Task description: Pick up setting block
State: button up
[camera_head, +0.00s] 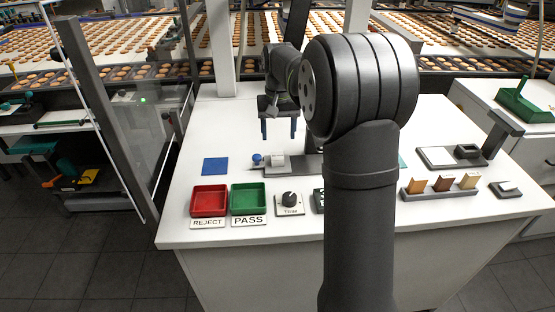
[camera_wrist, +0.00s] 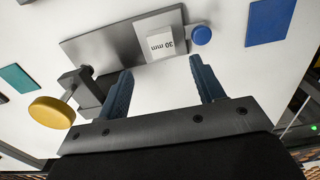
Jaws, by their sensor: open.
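The setting block (camera_wrist: 152,32), pale grey with a white "30 mm" label, lies on a grey metal fixture plate (camera_wrist: 90,48) in the wrist view. In the head view the block (camera_head: 277,161) shows small on the fixture at the middle of the table. My gripper (camera_wrist: 163,80) is open and empty. Its two dark blue fingers point toward the block, which appears beyond and between the fingertips, apart from them. In the head view my gripper (camera_head: 278,128) hangs above the table behind the fixture. My own arm hides the fixture's right part there.
A blue knob (camera_wrist: 201,35) sits close beside the block. A yellow knob (camera_wrist: 52,112) stands at the fixture's other end. Red (camera_head: 209,201) and green (camera_head: 248,199) trays lie in front, with a timer (camera_head: 290,203). A blue square (camera_head: 215,167) lies left; a sample rack (camera_head: 440,192) right.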

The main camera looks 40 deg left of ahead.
aim_at(278, 156)
notch_tip(278, 156, down, 8)
jog(key=shift+s+a+f, duration=0.1)
jog(key=shift+s+f, duration=0.05)
jog(key=shift+f, duration=0.05)
grip_shut()
dwell(0.4)
jog(key=shift+r, duration=0.15)
